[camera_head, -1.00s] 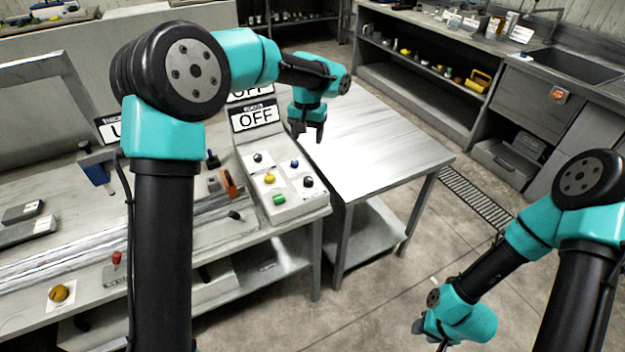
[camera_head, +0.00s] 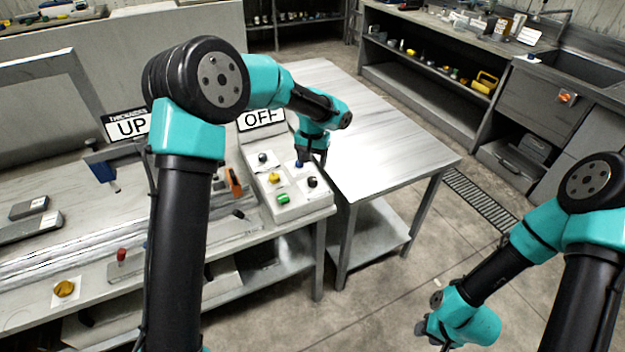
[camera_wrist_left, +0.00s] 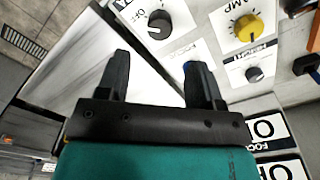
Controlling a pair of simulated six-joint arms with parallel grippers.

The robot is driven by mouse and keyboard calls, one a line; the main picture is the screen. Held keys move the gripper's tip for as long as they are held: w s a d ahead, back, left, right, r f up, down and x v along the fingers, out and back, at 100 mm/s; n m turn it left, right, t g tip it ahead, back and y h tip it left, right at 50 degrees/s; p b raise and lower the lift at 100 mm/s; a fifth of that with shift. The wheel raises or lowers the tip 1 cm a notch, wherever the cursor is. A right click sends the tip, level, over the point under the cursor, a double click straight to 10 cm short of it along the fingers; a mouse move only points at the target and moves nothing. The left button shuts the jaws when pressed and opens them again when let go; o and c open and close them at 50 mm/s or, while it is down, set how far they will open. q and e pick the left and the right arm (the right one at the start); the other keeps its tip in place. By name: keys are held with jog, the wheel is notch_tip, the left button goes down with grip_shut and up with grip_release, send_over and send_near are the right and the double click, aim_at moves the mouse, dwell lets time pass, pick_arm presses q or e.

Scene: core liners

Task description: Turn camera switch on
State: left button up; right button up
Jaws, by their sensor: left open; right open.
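A white control box (camera_head: 264,214) with several knobs stands on the bench. It carries a yellow knob (camera_head: 274,178), a green knob (camera_head: 283,198), a blue knob (camera_head: 299,164), and black knobs, one at the right (camera_head: 312,182). A sign reading OFF (camera_head: 262,119) is at its back. My left gripper (camera_head: 313,160) is open at the blue knob, over the box's right edge. In the left wrist view the blue knob (camera_wrist_left: 187,67) is partly hidden behind one finger; a black knob marked OFF (camera_wrist_left: 159,24) lies beyond the fingertips. My right gripper (camera_head: 432,333) hangs low at the right, over the floor.
A bare metal table (camera_head: 375,135) stands right of the box. An UP sign (camera_head: 127,126) and an orange-handled part (camera_head: 234,182) are on the bench to the left. A yellow knob (camera_head: 64,288) and a red knob (camera_head: 121,254) are at the bench front.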

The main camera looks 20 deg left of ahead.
aim_at(312, 179)
pick_arm(q)
notch_tip(312, 179, down, 9)
jog(key=shift+r, duration=0.1)
dwell(0.4)
jog(key=c, duration=0.9)
